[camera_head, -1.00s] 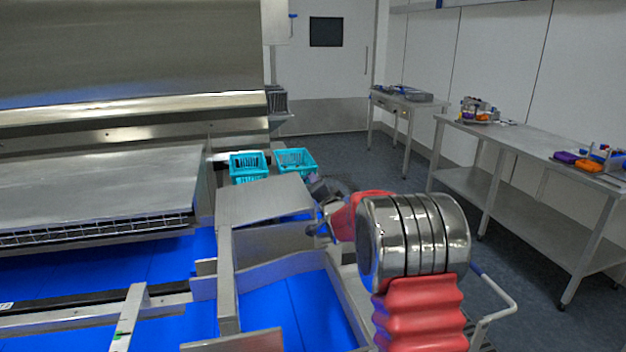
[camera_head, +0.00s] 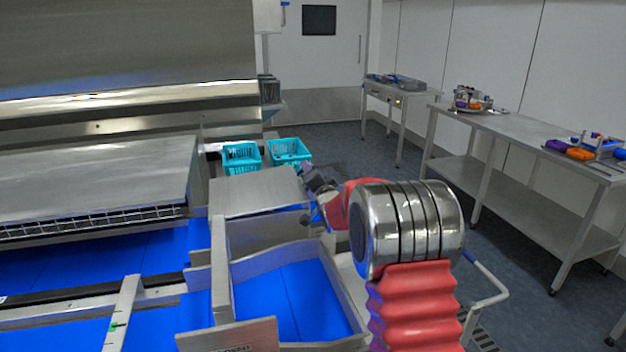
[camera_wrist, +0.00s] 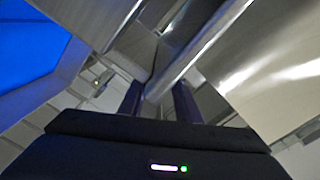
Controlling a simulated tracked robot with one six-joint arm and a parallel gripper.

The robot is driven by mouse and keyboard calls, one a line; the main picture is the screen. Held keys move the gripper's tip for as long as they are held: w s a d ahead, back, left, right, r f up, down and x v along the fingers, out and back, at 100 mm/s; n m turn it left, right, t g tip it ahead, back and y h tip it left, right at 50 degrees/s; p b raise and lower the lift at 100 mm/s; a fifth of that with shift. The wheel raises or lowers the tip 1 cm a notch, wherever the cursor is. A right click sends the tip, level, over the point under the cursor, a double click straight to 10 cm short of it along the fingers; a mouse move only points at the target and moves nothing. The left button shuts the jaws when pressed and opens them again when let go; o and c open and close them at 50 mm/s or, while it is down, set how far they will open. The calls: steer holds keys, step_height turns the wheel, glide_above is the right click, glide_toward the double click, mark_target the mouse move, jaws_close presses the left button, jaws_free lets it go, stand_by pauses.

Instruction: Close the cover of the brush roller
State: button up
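The steel cover (camera_head: 252,191) of the brush roller sits over its housing in the head view, left of my gripper. It looks low and nearly flat, with no clear gap above the front panel (camera_head: 255,234); whether it is fully seated I cannot tell. My gripper (camera_head: 312,200) is at the cover's right edge, partly hidden by my wrist. In the wrist view, my two dark fingers (camera_wrist: 158,98) stand apart, with a bright steel edge (camera_wrist: 200,47) running diagonally close beyond them. I cannot tell whether they touch it.
Blue belts (camera_head: 290,300) lie in front of the housing. Two turquoise baskets (camera_head: 241,146) stand behind it. The big grader hood (camera_head: 95,185) is at the left. Steel tables (camera_head: 515,135) stand along the right wall, with open floor between.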

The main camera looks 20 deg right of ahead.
steer(key=s, duration=1.3)
steer(key=shift+s+a, duration=0.3)
steer(key=shift+s, duration=0.05)
